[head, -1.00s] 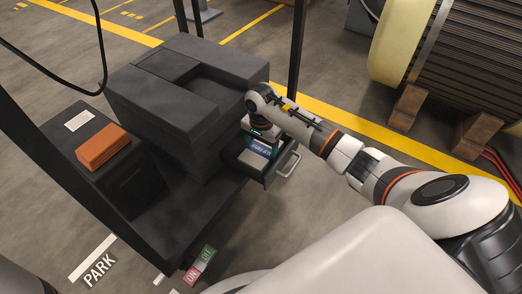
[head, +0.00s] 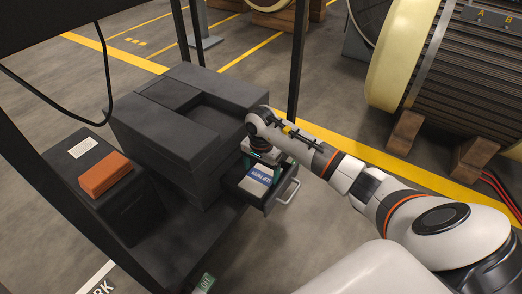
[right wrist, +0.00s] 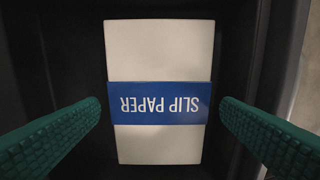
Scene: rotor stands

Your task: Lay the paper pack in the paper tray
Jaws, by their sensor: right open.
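The paper pack (head: 257,178) is a white block with a blue band reading SLIP PAPER. It lies flat in the open paper tray (head: 272,201), the dark drawer pulled out from the grey printer. In the right wrist view the pack (right wrist: 160,60) lies roughly square, with dark tray floor around it. My right gripper (head: 261,168) is over the tray, pointing down. Its green fingers stand open on either side of the pack (right wrist: 160,104), with a gap on both sides. The wrist hides part of the tray in the head view. My left gripper is out of view.
The grey printer (head: 190,110) stands on a dark cart with black posts (head: 298,60). An orange block (head: 104,175) rests on a black box at left. The tray's metal handle (head: 289,191) faces right. A large rotor (head: 455,75) on wooden blocks stands at right.

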